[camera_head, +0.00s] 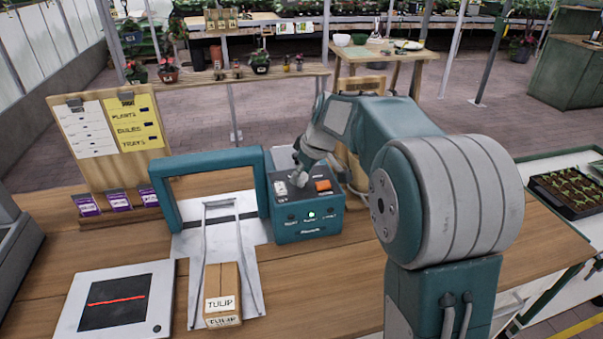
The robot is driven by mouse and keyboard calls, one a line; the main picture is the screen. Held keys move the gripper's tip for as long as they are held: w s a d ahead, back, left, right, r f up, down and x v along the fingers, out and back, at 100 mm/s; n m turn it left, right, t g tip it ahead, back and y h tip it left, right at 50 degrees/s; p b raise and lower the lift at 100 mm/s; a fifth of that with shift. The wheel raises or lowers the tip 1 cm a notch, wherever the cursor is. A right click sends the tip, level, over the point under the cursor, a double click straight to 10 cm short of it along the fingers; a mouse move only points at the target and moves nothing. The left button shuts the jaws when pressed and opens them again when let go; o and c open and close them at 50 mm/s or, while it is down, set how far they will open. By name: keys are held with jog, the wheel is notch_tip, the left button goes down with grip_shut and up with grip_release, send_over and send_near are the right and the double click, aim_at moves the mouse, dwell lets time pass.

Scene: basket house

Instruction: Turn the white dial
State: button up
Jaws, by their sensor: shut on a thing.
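The teal control box (305,229) stands on the wooden bench, right of a teal frame. Its dark top panel carries a small white part (281,188) on the left and an orange button (323,185) on the right. A green light glows on its front. My gripper (299,183) points down onto the top panel between these two. It is shut on the white dial, which the fingers almost wholly hide. The angle of the dial cannot be read.
The teal frame (161,193) stands close left of the box over a metal chute. A box labelled TULIP (222,291) lies on the chute. A flat scale-like plate (115,302) with a red line is at front left. A sign board (112,135) stands behind.

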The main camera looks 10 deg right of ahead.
jog(key=m, duration=0.2)
jog(key=m+h, duration=0.1)
jog(key=m, duration=0.1)
jog(key=m+h, duration=0.1)
jog(key=m, duration=0.1)
jog(key=shift+s+a+f+t, duration=0.2)
jog(key=shift+f+t, duration=0.05)
jog(key=shift+t, duration=0.15)
jog(key=m+h, duration=0.1)
jog(key=m, duration=0.2)
jog(key=m+h, duration=0.1)
jog(key=m, duration=0.2)
jog(key=shift+f+h, duration=0.1)
jog(key=shift+h, duration=0.2)
jog(key=shift+m, duration=0.4)
jog(key=o, duration=1.1)
jog(key=shift+a, duration=0.1)
jog(key=shift+o, duration=0.2)
jog(key=shift+w, duration=0.1)
jog(key=shift+r, duration=0.2)
